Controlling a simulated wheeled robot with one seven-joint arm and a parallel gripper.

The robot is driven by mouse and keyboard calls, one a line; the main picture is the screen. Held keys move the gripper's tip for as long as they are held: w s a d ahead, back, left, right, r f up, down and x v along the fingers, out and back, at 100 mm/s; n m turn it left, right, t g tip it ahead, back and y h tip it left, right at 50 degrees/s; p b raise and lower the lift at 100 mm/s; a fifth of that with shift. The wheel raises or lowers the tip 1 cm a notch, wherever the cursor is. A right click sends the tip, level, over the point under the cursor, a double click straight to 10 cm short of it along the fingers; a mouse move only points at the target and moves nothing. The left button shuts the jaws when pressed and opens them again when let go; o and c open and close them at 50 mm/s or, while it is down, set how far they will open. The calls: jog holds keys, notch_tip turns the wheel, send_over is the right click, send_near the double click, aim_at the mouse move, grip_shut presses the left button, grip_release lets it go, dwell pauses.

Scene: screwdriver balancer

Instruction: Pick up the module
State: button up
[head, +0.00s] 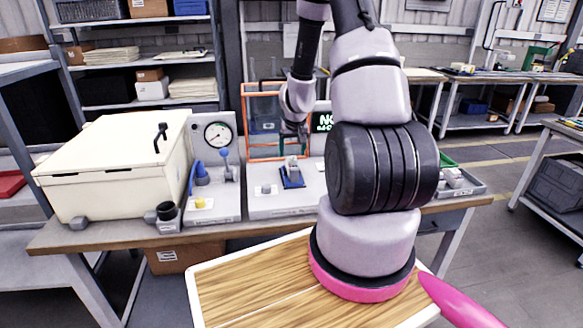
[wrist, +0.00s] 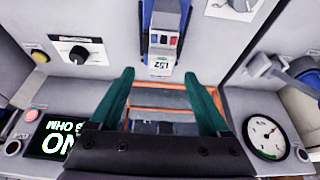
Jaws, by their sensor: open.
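The module is a small grey and blue block with a printed label and red and dark details, seen in the wrist view (wrist: 161,62). It sits at a blue holder (head: 292,180) on the grey panel of the bench in the head view. My gripper (wrist: 160,74) has two teal fingers, spread apart with nothing between them. In the wrist view the module lies just beyond the fingertips, roughly centred between them. In the head view my gripper (head: 293,131) hangs above the module, and its fingertips are hard to make out.
An orange frame (head: 249,122) stands behind the module. A gauge panel (head: 217,134) with a lever and a cream lidded box (head: 110,165) are on the left. A lit green-text display (wrist: 52,140) is beside the frame. A grey tray (head: 470,188) with parts is at the right.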

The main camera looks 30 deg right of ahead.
aim_at(292, 158)
jog(key=x, duration=0.4)
jog(key=shift+s+a+f, duration=0.1)
jog(key=shift+s+f, duration=0.1)
jog(key=shift+f, duration=0.1)
grip_shut()
